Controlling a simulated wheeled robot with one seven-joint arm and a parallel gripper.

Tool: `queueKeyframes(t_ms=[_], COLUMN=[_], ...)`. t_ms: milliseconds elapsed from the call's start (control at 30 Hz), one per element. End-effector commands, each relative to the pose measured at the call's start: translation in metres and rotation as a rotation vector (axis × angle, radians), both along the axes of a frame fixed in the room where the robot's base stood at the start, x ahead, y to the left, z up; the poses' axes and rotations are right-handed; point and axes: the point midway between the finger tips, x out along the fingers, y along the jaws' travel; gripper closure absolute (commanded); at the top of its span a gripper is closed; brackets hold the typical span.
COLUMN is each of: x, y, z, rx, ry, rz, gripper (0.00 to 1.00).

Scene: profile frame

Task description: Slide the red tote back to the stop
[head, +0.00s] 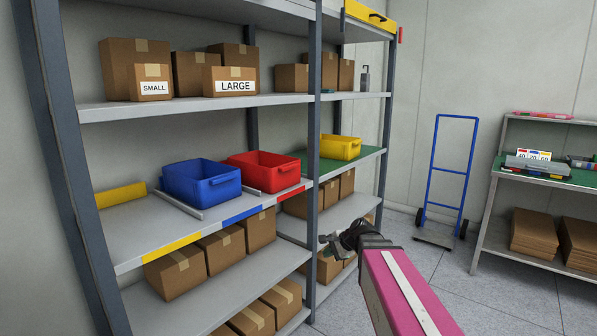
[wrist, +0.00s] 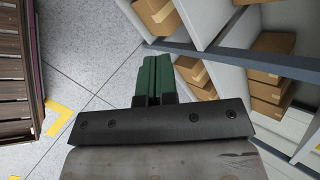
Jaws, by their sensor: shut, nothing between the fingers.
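The red tote (head: 270,176) stands upright on the middle shelf (head: 150,235), right of the blue tote (head: 205,188) and close to the front edge. A red strip (head: 292,192) marks the edge in front of it. No stop shows behind the red tote; that area is hidden. A yellow upright strip (head: 121,195) stands at the back of the empty left lane. My gripper (head: 324,239) is shut and empty, out in front of the shelving, lower than the red tote and apart from it. Its green fingers (wrist: 153,72) are together in the wrist view.
Low metal dividers (head: 178,208) separate the lanes. A grey post (head: 314,130) stands just right of the red tote. A yellow tote (head: 341,147) sits on the green shelf beyond. Cardboard boxes (head: 222,248) fill the shelf below. A blue hand truck (head: 453,170) stands by the wall.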

Motion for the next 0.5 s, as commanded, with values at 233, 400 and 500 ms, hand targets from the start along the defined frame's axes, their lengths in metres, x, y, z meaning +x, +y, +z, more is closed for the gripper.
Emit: queueKeyframes(t_ms=[233, 400, 500], x=[0.074, 0.094, 0.099], y=[0.023, 0.023, 0.021], z=[0.152, 0.225, 0.247], rx=[0.708, 1.043, 1.146], ry=[0.188, 0.346, 0.406], rz=[-0.399, -0.498, -0.518], gripper=[1.00, 1.00, 1.00])
